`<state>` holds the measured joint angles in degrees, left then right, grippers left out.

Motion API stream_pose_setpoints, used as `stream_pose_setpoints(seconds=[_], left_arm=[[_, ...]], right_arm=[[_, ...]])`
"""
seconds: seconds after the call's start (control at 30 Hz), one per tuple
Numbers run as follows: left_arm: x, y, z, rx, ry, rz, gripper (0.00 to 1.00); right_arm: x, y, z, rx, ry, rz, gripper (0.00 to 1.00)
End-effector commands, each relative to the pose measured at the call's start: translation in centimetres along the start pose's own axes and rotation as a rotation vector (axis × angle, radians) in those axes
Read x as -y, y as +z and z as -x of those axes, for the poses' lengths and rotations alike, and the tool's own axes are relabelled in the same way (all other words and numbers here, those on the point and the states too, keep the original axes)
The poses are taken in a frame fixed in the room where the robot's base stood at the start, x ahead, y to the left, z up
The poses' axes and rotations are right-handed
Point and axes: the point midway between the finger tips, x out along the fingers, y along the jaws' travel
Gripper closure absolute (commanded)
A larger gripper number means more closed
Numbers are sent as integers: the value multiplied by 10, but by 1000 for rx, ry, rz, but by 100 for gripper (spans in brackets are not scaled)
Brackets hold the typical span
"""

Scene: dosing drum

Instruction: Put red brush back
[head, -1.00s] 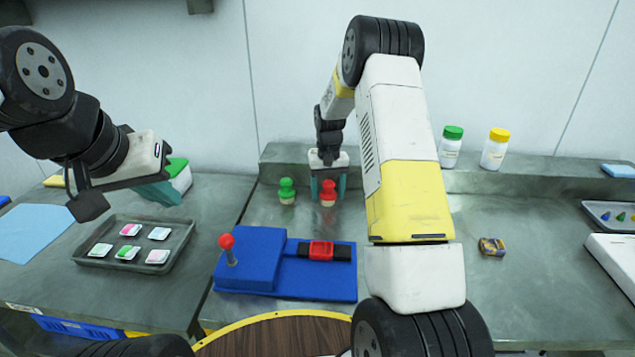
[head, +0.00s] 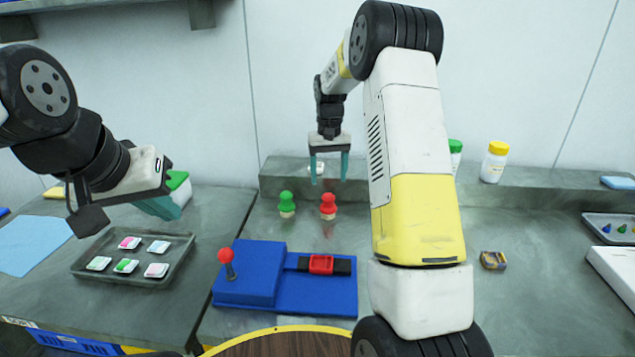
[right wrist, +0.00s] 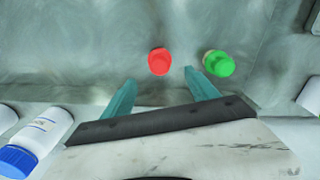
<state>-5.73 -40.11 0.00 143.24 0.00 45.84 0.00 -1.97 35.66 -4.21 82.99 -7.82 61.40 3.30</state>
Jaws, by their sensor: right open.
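The red brush (head: 328,206) stands upright on the grey bench, just right of the green brush (head: 287,204). In the right wrist view the red brush (right wrist: 160,61) shows from above, beyond and between the fingertips, with the green brush (right wrist: 218,63) to its right. My right gripper (head: 329,180) is open and empty above and behind the red brush, apart from it; its teal fingers also show in the right wrist view (right wrist: 160,88). My left gripper (head: 165,210) is at the left over the bench, near a green-lidded white box (head: 178,188); its jaw gap is not clear.
A blue fixture (head: 320,293) with a red-knobbed lever and a red-and-black piece is in front of the brushes. A grey tray (head: 180,268) with several small packets is at left. White bottles (head: 494,163) stand on the back ledge.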

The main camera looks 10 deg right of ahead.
Motion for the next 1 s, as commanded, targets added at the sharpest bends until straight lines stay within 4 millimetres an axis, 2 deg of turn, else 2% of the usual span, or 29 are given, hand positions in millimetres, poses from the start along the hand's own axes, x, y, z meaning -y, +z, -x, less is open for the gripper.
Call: stream_pose_setpoints(seconds=[0.17, 0.27, 0.37, 0.5, 0.7, 0.9, 1.0], left_arm=[[0, 0, 0, 0, 0, 0, 100], [0, 0, 0, 0, 0, 0, 100], [0, 0, 0, 0, 0, 0, 100], [0, 0, 0, 0, 0, 0, 100], [0, 0, 0, 0, 0, 0, 100], [0, 0, 0, 0, 0, 0, 100], [0, 0, 0, 0, 0, 0, 100]], right_arm=[[1, 4, 18, -9, -4, 1, 32], [2, 15, 38, -35, -15, 2, 32], [4, 36, 67, -77, -34, 6, 32], [9, 75, 108, -146, -64, 12, 32], [17, 138, 150, -244, -103, 25, 32], [24, 205, 173, -342, -136, 41, 32], [28, 239, 178, -392, -151, 48, 32]])
